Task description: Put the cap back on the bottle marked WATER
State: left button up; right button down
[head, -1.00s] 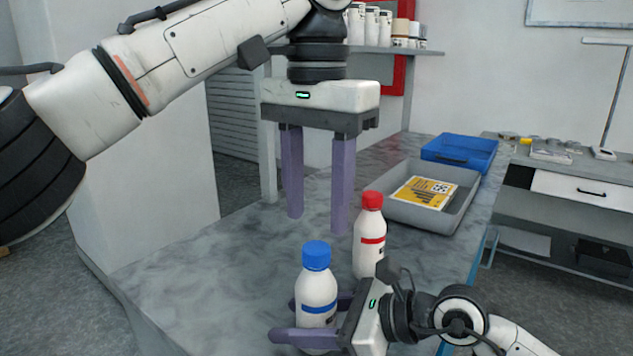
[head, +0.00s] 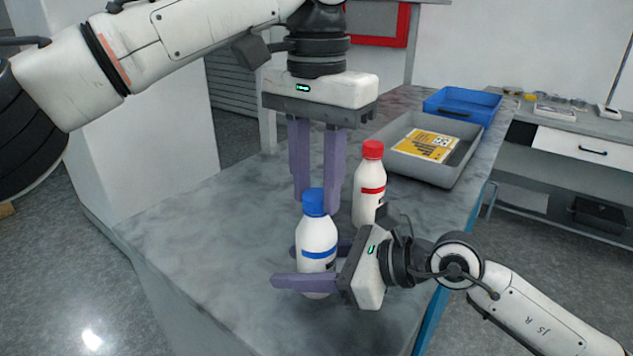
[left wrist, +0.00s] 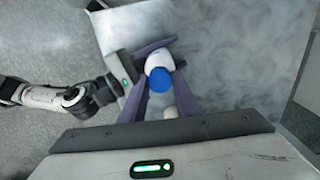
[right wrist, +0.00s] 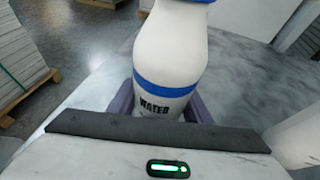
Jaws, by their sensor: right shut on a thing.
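The bottle marked WATER (head: 317,240) stands upright on the grey bench, with a blue band and its label readable in the right wrist view (right wrist: 165,60). A blue cap (head: 313,202) sits on its top; whether it is screwed tight I cannot tell. My right gripper (head: 284,265) is shut around the bottle's lower body from the side. My left gripper (head: 318,208) points down just behind the cap in the head view, its fingers apart. In the left wrist view the cap (left wrist: 160,80) shows between the fingertips; contact is not visible.
A white bottle with a red cap (head: 370,185) stands close behind, to the right. Farther back are a grey tray (head: 400,168) with a yellow card (head: 425,146) and a blue tray (head: 478,105). The bench's left part (head: 190,225) is clear.

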aim_at(334, 265)
pick_arm(q)
jog(key=o, duration=1.3)
jog(key=shift+c, duration=0.2)
jog(key=shift+r, duration=0.1)
notch_tip(334, 265, up, 12)
pick_arm(e)
jog(key=c, duration=0.8)
grip_release()
jog(key=shift+c, duration=0.2)
jog(key=b+v, duration=0.1)
jog(key=v, duration=0.8)
jog(key=shift+d, duration=0.3)
pick_arm(q)
jog(key=shift+f, duration=0.7)
pick_arm(e)
jog(key=shift+s+d+r, duration=0.25)
